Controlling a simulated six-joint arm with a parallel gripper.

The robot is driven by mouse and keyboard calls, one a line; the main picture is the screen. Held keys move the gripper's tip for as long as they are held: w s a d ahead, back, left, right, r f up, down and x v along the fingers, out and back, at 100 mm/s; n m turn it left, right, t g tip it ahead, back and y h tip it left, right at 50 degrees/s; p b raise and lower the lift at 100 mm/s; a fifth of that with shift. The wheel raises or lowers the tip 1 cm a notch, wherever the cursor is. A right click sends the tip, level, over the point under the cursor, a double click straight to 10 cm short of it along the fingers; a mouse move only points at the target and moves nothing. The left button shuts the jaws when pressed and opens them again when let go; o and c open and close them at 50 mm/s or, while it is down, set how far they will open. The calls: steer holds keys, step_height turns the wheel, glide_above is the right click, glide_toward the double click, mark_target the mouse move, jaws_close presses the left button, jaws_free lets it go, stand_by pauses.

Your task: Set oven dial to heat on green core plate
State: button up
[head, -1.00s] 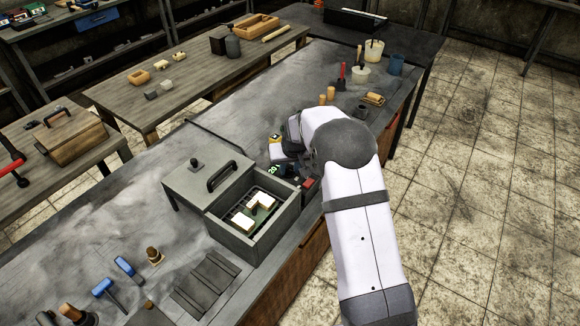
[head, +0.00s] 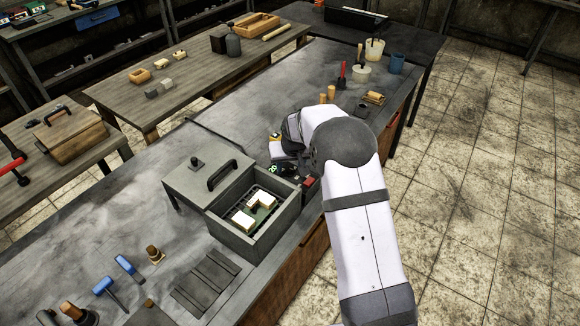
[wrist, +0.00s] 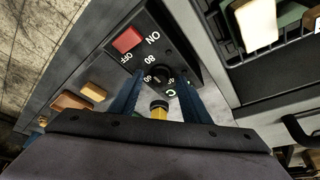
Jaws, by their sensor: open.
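The oven (head: 240,240) is a grey open box on the bench. Inside it, white blocks (head: 243,220) sit on a green plate (head: 262,213); part of this also shows at the right of the wrist view. The oven's dark control panel (wrist: 185,58) carries a black round dial (wrist: 160,73) with number marks and a red ON/OFF switch (wrist: 127,39). My gripper (wrist: 158,80) is open, its two blue fingers on either side of the dial. Whether they touch it I cannot tell. In the head view my arm hides most of the gripper and dial.
The oven lid (head: 205,172) with a black handle lies left of the oven opening. A small green readout (head: 272,168) shows beside the arm. Blue-handled tools (head: 105,287) and dark slats (head: 205,280) lie at the front. The bench behind the lid is mostly clear.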

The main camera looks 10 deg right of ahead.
steer(key=b+v, duration=0.2)
steer(key=v, duration=0.5)
steer(key=shift+s, duration=0.1)
stand_by(0.4)
steer(key=s+d+r+g+p, duration=0.1)
steer(key=s+r+p, duration=0.4)
steer(key=s, duration=0.3)
steer(key=s+r+g+p, duration=0.1)
steer(key=s+r+p, duration=0.4)
steer(key=s, duration=0.3)
steer(key=s+r+g+p, duration=0.1)
steer(key=s+r+p, duration=0.15)
steer(key=s, duration=0.65)
steer(key=s+r+g+p, duration=0.1)
steer(key=s+p, duration=0.3)
steer(key=s, duration=0.5)
steer(key=f+b, duration=0.5)
steer(key=shift+s+d, duration=0.25)
steer(key=shift+d, duration=0.15)
stand_by(0.4)
